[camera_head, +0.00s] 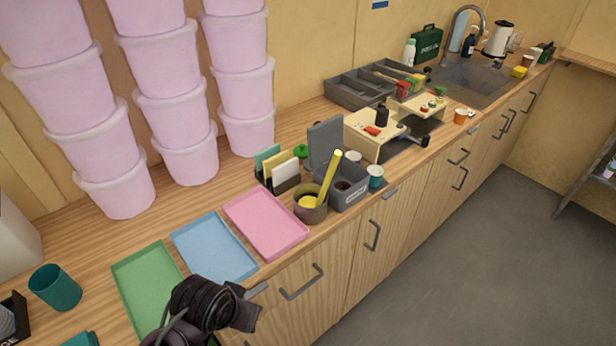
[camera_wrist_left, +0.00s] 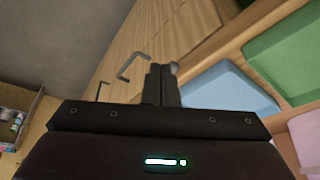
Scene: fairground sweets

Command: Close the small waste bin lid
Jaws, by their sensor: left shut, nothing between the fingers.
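The small waste bin (camera_head: 349,197) is a grey box near the counter's front edge in the head view, with something dark inside. Its darker grey lid (camera_head: 325,143) stands open, roughly upright at the back left. My left gripper (camera_head: 238,290) is at the bottom of the head view, by the counter's front edge near the blue tray, well to the left of the bin. In the left wrist view its fingers (camera_wrist_left: 161,84) are shut together with nothing between them. The bin is not in the wrist view. My right gripper is not in view.
A brown pot (camera_head: 310,208) with a yellow stick stands just left of the bin, and a teal-sided cup (camera_head: 375,177) just right. A pink tray (camera_head: 266,224), blue tray (camera_head: 214,248) and green tray (camera_head: 146,281) lie along the counter. A card holder (camera_head: 283,182) stands behind the pot.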

